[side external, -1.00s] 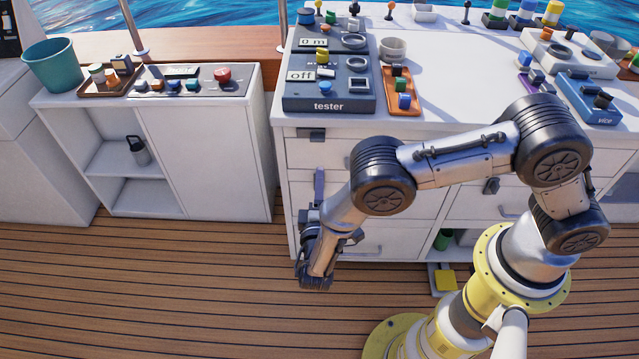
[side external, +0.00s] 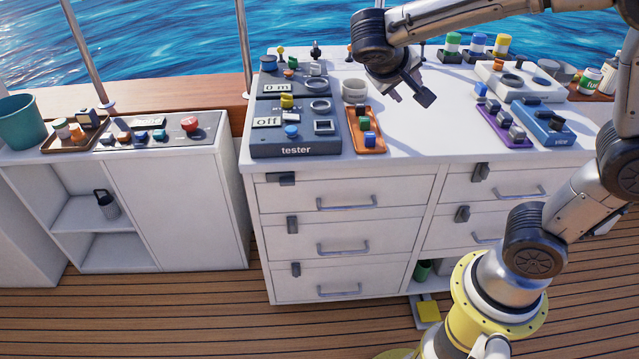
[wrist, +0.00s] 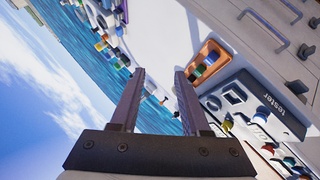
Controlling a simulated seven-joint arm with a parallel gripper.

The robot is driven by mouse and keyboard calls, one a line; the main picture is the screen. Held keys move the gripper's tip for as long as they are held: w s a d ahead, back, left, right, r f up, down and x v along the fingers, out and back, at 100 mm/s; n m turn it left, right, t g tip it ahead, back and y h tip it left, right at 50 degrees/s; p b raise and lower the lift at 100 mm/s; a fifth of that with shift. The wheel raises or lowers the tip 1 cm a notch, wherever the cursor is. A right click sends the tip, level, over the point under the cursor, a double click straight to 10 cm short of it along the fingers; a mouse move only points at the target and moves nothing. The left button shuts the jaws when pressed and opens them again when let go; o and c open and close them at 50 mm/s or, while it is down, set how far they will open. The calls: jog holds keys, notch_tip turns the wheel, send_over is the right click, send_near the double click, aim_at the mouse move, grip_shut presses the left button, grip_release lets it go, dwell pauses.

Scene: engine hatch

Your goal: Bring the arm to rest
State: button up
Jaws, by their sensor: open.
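My gripper (side external: 418,88) is in the air above the white cabinet's worktop, to the right of the orange tray. In the wrist view its two fingers (wrist: 160,88) stand apart with nothing between them. My arm reaches in from the right and is raised over the back of the worktop. The white cabinet (side external: 345,190) stands below with its drawers shut.
The dark tester (side external: 310,140) and an orange tray (side external: 378,148) with coloured blocks sit at the worktop's left. A purple tray (side external: 497,130) and the blue vice (side external: 545,125) sit at its right. Coloured jars (side external: 478,45) line the back. The worktop's middle is clear.

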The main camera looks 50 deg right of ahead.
jog(key=s+r+y, duration=0.1)
jog(key=s+y, duration=0.2)
jog(key=s, duration=0.5)
jog(key=s+a+f+n+t+y, duration=0.4)
jog(key=s+a+n+y, duration=0.1)
jog(key=a, duration=0.5)
jog(key=shift+s+a+y, duration=0.25)
jog(key=shift+s+y, duration=0.45)
jog(key=shift+y, duration=0.3)
